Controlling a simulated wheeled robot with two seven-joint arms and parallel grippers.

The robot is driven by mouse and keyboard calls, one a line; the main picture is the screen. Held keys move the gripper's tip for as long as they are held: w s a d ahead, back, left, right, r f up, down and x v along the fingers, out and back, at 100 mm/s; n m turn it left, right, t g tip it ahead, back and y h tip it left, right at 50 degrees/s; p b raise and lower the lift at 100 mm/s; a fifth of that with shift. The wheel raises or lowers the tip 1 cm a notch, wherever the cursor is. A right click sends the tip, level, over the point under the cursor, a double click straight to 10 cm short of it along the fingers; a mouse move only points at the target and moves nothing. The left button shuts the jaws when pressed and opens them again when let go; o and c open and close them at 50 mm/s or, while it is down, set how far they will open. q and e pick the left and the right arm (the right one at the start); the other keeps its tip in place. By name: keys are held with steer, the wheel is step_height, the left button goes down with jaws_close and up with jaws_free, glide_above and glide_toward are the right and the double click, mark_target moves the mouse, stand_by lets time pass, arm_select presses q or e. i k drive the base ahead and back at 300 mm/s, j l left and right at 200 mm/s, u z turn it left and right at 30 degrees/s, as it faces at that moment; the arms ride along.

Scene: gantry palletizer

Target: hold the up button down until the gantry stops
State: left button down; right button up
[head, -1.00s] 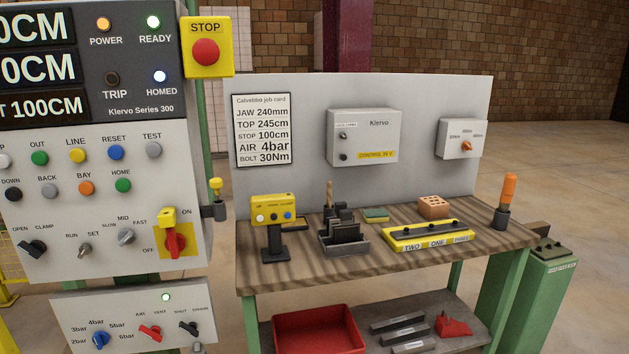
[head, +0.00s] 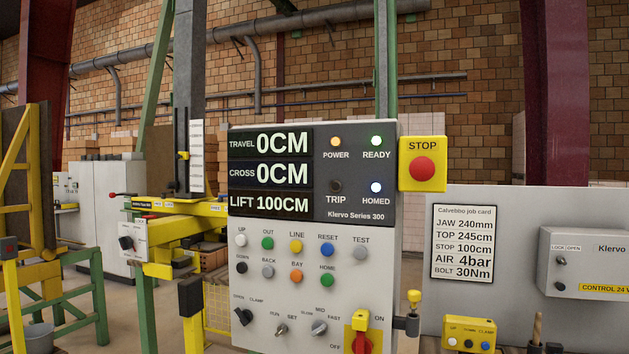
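The control panel (head: 385,270) stands in the middle of the head view. Its white UP button (head: 241,240) is at the upper left of the button rows, with the black DOWN button (head: 242,268) below it. Nothing touches the UP button. The display (head: 270,174) reads travel 0CM, cross 0CM and lift 100CM. The POWER, READY and HOMED lamps are lit; the TRIP lamp (head: 336,186) is dark. Part of the yellow gantry (head: 180,228) shows to the left, behind the panel. Neither of my grippers is in view.
A red stop button (head: 422,168) on a yellow box sits at the panel's upper right. A job card (head: 463,243) reads TOP 245cm and STOP 100cm. A small yellow pendant (head: 470,333) with UP, DOWN and CLAMP labels stands at lower right. Yellow guards (head: 22,225) stand at far left.

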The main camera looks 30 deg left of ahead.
mark_target(241, 240)
steer(key=u, duration=1.8)
